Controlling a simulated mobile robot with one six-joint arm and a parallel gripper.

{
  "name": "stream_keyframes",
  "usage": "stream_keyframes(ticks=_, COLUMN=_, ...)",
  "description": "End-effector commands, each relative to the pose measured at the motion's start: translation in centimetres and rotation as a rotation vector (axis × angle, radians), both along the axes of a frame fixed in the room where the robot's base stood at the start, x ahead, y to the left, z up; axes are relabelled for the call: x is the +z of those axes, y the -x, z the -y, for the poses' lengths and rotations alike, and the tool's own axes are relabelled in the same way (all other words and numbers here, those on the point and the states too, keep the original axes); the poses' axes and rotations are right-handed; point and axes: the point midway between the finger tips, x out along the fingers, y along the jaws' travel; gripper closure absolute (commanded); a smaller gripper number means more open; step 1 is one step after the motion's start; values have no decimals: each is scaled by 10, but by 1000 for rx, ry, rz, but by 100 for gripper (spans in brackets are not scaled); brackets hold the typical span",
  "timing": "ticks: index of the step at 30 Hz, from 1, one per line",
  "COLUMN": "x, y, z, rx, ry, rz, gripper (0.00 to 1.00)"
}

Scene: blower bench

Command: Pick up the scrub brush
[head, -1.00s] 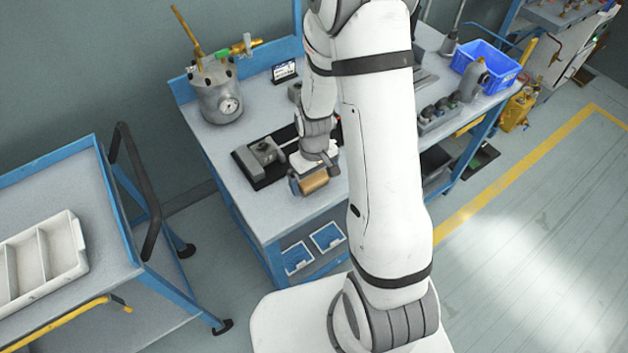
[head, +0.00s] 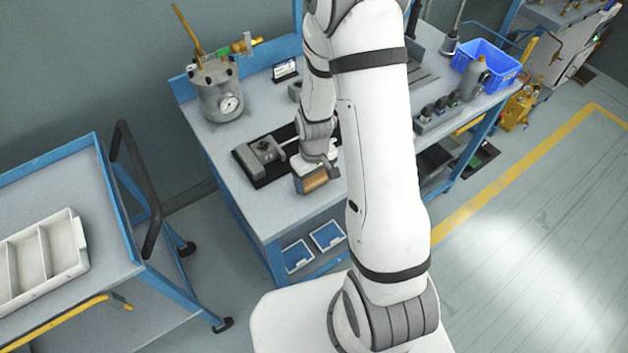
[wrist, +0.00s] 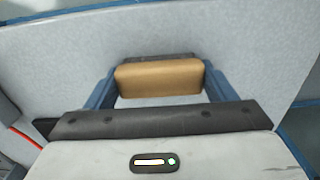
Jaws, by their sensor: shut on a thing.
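The scrub brush shows as a tan, wood-coloured block (head: 316,180) near the bench's front edge in the head view. In the wrist view the tan block (wrist: 160,78) sits between two blue fingers, with a thin dark strip along its far edge. My gripper (wrist: 160,88) is shut on the block, one finger at each end. My wrist and arm partly cover the brush in the head view. Its bristles cannot be made out. I cannot tell whether it touches the bench top.
The blue-framed bench (head: 215,145) carries a grey pressure pot (head: 218,95), a dark fixture (head: 262,155), a small display (head: 285,69) and a blue bin (head: 486,64). A trolley with a white divided tray (head: 40,255) stands at left. Bench top left of the fixture is clear.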

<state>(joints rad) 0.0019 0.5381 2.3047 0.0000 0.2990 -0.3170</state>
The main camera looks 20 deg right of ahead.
Motion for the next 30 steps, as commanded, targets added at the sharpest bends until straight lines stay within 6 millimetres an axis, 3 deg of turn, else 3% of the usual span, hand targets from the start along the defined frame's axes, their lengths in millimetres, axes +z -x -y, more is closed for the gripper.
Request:
stream_keyframes(ticks=13, x=12, y=-1, z=0, rx=-1, ry=0, rz=3, gripper=47)
stream_keyframes(ticks=24, x=73, y=-1, z=1, rx=-1, ry=0, rz=6, gripper=47)
stream_keyframes(ticks=30, x=95, y=0, z=1, rx=-2, ry=0, rz=2, gripper=47)
